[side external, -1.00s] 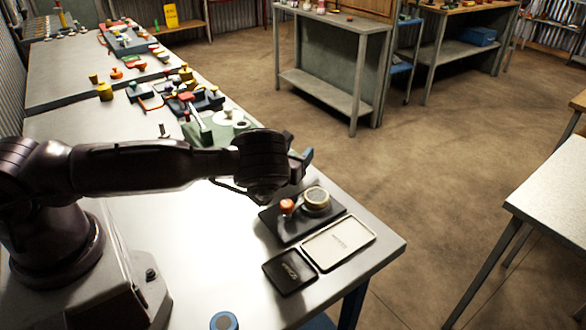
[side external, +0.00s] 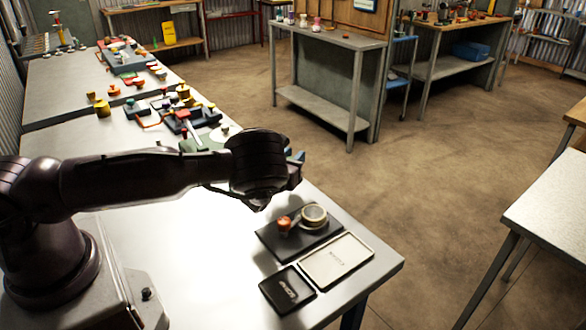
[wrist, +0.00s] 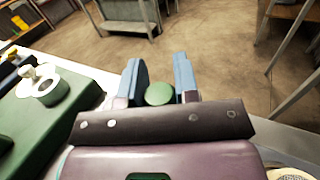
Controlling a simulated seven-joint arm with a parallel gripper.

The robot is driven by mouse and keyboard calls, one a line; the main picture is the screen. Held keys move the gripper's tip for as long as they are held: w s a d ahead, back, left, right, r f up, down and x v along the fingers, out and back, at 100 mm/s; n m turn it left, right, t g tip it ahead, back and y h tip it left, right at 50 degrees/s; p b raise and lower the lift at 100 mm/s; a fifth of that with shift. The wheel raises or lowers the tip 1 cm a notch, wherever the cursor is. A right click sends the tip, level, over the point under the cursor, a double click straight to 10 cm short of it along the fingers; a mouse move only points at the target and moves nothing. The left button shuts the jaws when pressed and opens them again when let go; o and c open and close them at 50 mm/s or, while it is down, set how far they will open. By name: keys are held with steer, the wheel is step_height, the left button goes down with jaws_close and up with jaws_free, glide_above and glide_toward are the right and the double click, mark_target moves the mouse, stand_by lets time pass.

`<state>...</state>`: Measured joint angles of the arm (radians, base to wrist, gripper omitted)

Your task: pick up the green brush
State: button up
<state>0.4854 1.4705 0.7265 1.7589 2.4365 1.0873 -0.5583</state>
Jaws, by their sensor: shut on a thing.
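My gripper (wrist: 159,82) shows two blue fingers in the wrist view, shut on the green brush (wrist: 159,94). Only a round green end of the brush shows between the fingers, and the rest is hidden by my gripper body. In the side external view my gripper (side external: 296,158) is above the near part of the metal table (side external: 160,240), with a bit of blue finger showing. The brush cannot be made out there.
A green board (wrist: 50,118) with a white ring (wrist: 48,92) is at the left. A black tray (side external: 275,240) with an orange knob and a round tin, a white tray (side external: 335,260) and a black pad (side external: 287,290) lie near the table's corner. Several small parts crowd the far end.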

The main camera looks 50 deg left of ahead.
steer(key=s+d+r, duration=0.4)
steer(key=s+r, duration=0.5)
steer(key=s, duration=0.4)
steer(key=w+d, duration=0.6)
steer(key=w, duration=0.4)
steer(key=f, duration=0.8)
steer(key=shift+w+d, duration=0.2)
steer(key=shift+w+d+f, duration=0.1)
steer(key=shift+w+d, duration=0.05)
steer(key=shift+d, duration=1.2)
steer(key=shift+w+d+f, duration=0.1)
steer(key=shift+d, duration=1.2)
steer(key=shift+s+a+r, duration=0.1)
steer(key=shift+s+a, duration=0.05)
steer(key=shift+a, duration=1.3)
steer(key=shift+s+a, duration=0.15)
steer(key=shift+a, duration=1.3)
step_height(320, 180, up, 8)
